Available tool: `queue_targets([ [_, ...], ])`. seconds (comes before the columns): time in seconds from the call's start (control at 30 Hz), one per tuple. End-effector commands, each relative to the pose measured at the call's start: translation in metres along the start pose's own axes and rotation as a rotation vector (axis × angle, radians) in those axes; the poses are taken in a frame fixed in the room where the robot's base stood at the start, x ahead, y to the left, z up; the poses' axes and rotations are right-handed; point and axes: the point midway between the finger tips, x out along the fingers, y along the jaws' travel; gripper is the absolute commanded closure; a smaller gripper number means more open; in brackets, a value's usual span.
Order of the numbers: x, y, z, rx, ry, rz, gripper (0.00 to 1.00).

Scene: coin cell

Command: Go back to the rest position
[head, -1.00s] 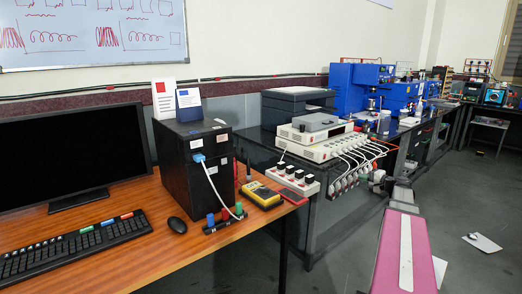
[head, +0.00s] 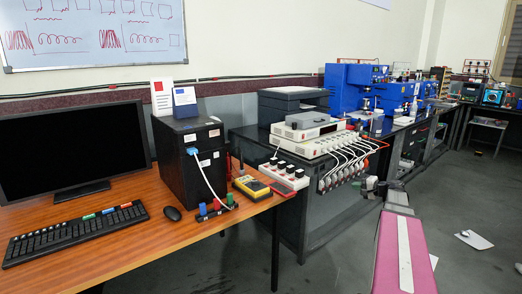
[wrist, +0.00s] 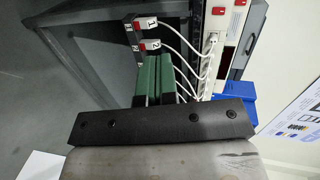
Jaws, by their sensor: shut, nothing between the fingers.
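My gripper (wrist: 158,64) shows in the wrist view as two dark green fingers side by side, beyond a black bar with screws. The fingers are shut with nothing held. They point toward the dark bench and white cables, and I cannot tell the distance. In the head view my pink arm with a white stripe reaches forward at the lower right; the gripper is not clear there.
A grey-framed bench (head: 318,222) carries a white channel unit (head: 308,143) with white cables (head: 350,165). A wooden desk (head: 150,245) holds a monitor (head: 70,150), keyboard (head: 75,233) and black box (head: 190,170).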

Motion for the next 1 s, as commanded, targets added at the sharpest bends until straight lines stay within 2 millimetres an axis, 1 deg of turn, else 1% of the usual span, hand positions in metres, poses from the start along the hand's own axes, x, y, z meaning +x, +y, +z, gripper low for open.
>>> queue_targets([
  [0.03, 0.006, 0.004, 0.012, -0.007, -0.016, 0.024, 1.00],
  [0.17, 0.024, 0.019, 0.041, -0.032, -0.059, 0.106, 1.00],
  [0.27, 0.037, 0.032, 0.067, -0.060, -0.100, 0.183, 1.00],
  [0.37, 0.052, 0.049, 0.102, -0.099, -0.152, 0.282, 1.00],
  [0.43, 0.062, 0.065, 0.134, -0.136, -0.199, 0.370, 1.00],
  [0.47, 0.065, 0.072, 0.148, -0.154, -0.220, 0.412, 1.00],
  [0.5, 0.070, 0.081, 0.167, -0.182, -0.250, 0.470, 1.00],
  [0.53, 0.072, 0.088, 0.181, -0.204, -0.271, 0.513, 1.00],
  [0.57, 0.073, 0.095, 0.194, -0.227, -0.292, 0.556, 1.00],
  [0.6, 0.075, 0.104, 0.211, -0.259, -0.319, 0.613, 1.00],
  [0.67, 0.075, 0.117, 0.236, -0.309, -0.358, 0.698, 1.00],
  [0.7, 0.074, 0.125, 0.252, -0.344, -0.383, 0.753, 1.00],
  [0.8, 0.068, 0.143, 0.287, -0.436, -0.441, 0.891, 1.00],
  [0.9, 0.059, 0.156, 0.315, -0.529, -0.488, 1.011, 1.00],
  [1.0, 0.050, 0.165, 0.334, -0.608, -0.521, 1.107, 1.00],
])
